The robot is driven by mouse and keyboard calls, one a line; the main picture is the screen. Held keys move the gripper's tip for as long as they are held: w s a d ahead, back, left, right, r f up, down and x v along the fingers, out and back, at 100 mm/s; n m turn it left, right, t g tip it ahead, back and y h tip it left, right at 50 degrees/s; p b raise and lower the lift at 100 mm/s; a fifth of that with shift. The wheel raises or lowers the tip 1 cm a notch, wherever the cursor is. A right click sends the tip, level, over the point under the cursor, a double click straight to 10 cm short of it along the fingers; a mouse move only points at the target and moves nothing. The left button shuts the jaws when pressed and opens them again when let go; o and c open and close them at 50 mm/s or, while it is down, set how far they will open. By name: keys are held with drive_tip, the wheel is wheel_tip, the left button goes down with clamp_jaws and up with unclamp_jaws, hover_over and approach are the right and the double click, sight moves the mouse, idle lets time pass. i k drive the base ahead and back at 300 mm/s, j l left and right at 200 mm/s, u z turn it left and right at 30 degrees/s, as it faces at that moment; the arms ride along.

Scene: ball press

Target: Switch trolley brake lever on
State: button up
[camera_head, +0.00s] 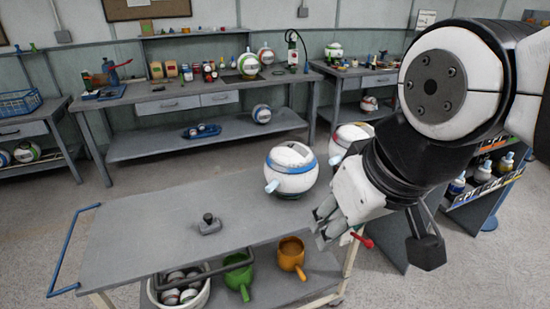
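The grey trolley (130,235) stands in front of me, with a blue push handle at its left end. A red lever (362,240) shows by the trolley's right end, just right of and below my gripper; it is probably the brake lever, and its setting cannot be told. My gripper (322,226) hangs over the right end of the trolley, fingers pointing down and left. The fingers look apart with nothing seen between them. My arm and gripper hide part of the trolley's right end.
A white and blue ball-shaped vessel (291,171) and a small grey block with a black knob (209,224) stand on the trolley top. The lower shelf holds a green pot (239,271), an orange pot (291,255) and a white basket of balls (178,289). Workbenches line the back.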

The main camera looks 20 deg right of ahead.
sight(369, 244)
drive_tip(key=z, duration=0.85)
drive_tip(key=l+u, duration=0.2)
drive_tip(key=l, duration=0.25)
drive_tip(key=k+l+u, duration=0.2)
drive_tip(key=l, duration=0.2)
drive_tip(key=i+j+z, duration=0.1)
drive_tip(key=i+j, duration=0.2)
drive_tip(key=i, duration=0.15)
